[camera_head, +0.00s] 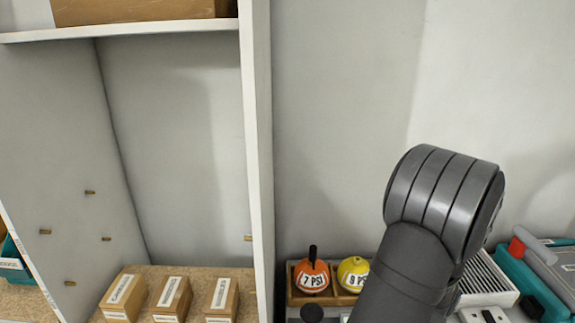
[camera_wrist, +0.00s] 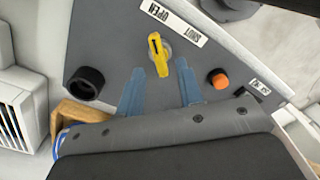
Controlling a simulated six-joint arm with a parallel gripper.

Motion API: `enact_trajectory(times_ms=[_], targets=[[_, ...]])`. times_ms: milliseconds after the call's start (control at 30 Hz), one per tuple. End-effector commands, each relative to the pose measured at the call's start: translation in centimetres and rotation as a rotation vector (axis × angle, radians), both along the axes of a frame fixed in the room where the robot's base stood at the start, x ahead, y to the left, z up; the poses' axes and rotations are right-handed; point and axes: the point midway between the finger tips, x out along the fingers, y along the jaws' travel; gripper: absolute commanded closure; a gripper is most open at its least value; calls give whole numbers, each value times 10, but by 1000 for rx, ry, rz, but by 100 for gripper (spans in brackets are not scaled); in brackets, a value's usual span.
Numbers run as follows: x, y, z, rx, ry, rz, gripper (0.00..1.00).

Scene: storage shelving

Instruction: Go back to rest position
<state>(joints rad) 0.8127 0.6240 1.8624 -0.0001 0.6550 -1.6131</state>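My gripper (camera_wrist: 160,66) shows in the wrist view as two blue fingers spread apart with nothing between them. Its fingers are over a dark grey panel. A yellow lever (camera_wrist: 158,55) on the panel appears just beyond the fingertips, by a label reading OPEN and SHUT; I cannot tell whether they touch. In the head view, my grey arm stands at the lower right and the gripper is hidden.
The panel bears a black knob (camera_wrist: 85,83) and an orange button (camera_wrist: 219,79). In the head view, an orange ball (camera_head: 311,278) and a yellow ball (camera_head: 352,274) sit in a wooden tray. Small boxes (camera_head: 172,296) stand in the left shelf bay.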

Motion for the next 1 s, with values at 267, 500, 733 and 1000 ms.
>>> enact_trajectory(times_ms=[267,500,733,1000], targets=[[0,0,48,-3,-3,0,66],[1,-1,93,-4,-4,1,66],[0,0,139,-3,-4,1,66],[-1,1,109,3,4,1,66]])
